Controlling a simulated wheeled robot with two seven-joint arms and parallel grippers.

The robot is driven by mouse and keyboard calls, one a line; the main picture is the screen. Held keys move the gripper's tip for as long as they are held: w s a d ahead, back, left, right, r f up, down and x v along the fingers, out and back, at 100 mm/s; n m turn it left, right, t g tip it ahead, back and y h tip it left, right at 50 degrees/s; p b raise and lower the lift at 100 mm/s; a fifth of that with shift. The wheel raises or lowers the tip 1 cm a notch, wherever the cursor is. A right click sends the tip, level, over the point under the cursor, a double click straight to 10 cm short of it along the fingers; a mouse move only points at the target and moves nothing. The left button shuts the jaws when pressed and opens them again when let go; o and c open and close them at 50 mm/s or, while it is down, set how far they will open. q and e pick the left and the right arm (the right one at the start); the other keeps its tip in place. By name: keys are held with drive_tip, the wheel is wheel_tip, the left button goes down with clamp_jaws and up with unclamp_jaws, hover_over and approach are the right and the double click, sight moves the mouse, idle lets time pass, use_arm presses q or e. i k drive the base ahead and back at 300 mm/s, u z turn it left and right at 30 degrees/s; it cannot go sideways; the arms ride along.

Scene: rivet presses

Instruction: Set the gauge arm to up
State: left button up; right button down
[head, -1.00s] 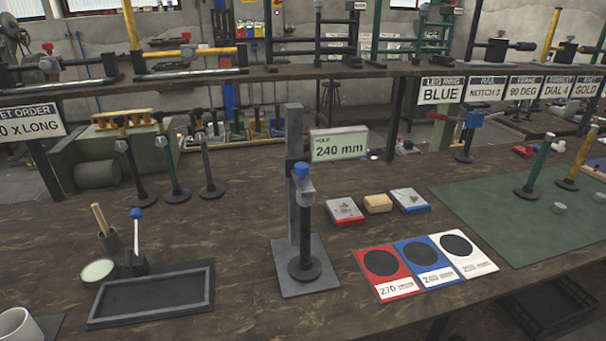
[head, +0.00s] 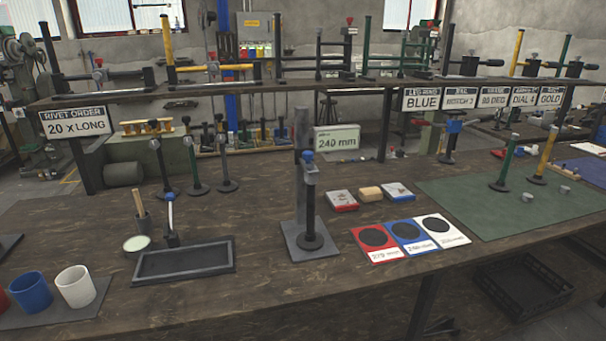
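Which part is the gauge arm is not marked. A grey stand (head: 301,130) rises from a square plate near the middle of the table. In front of its column is a dark round-footed post (head: 310,212) with a grey head and blue cap (head: 308,156). Left of it, a thin lever (head: 170,214) with a blue knob (head: 169,197) stands nearly upright on a small black block (head: 172,240) behind a black tray (head: 186,261). Neither of my grippers is in view.
A "240 mm" sign (head: 337,139) stands behind the stand. Red, blue and white cards (head: 410,255) lie to its right, before a green mat (head: 470,203). Cups (head: 76,286) stand at the front left. A raised shelf (head: 360,86) spans the back. The front middle of the table is bare.

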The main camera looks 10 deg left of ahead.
sight(304, 157)
drive_tip(key=u, duration=0.25)
drive_tip(key=k, duration=0.35)
drive_tip(key=z, duration=1.1)
drive_tip(key=i, duration=0.85)
drive_tip(key=u, duration=0.1)
